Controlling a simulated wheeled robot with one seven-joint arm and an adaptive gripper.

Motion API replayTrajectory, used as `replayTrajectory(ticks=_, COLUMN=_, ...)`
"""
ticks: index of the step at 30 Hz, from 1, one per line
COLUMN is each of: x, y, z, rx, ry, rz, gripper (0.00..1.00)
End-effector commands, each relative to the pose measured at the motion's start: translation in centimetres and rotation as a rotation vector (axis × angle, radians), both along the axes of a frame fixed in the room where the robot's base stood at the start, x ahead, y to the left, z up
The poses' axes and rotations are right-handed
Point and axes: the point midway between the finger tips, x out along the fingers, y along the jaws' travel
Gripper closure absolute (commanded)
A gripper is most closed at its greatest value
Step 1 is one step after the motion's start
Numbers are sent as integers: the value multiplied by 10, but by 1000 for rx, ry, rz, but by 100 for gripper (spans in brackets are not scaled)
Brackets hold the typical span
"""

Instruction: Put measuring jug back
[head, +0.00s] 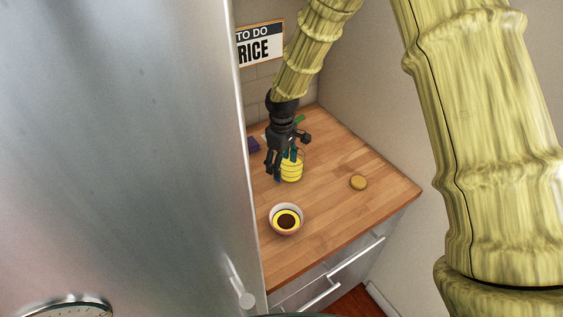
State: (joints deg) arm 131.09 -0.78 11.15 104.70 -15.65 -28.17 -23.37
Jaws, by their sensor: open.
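A clear jug with yellow contents or yellow colouring (292,172), likely the measuring jug, stands on the wooden counter (335,212). My gripper (284,176) is black and open, pointing down at the jug. Its fingers overlap the jug's left and upper part in the picture. I cannot tell whether they touch it. Part of the jug is hidden behind the fingers.
A bowl (286,220) with a yellow and dark inside stands nearer the front. A purple box (253,145) is at the back left. A tall steel front (120,150) borders the left; a wall borders the right.

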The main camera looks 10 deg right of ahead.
Motion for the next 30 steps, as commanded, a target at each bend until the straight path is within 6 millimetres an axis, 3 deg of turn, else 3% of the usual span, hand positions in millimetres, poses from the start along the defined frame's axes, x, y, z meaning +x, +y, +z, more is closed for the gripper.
replayTrajectory(ticks=8, x=1, y=0, z=14, rx=1, ry=-2, rz=-1, gripper=35)
replayTrajectory(ticks=30, x=2, y=-1, z=111, rx=1, ry=-2, rz=-1, gripper=35)
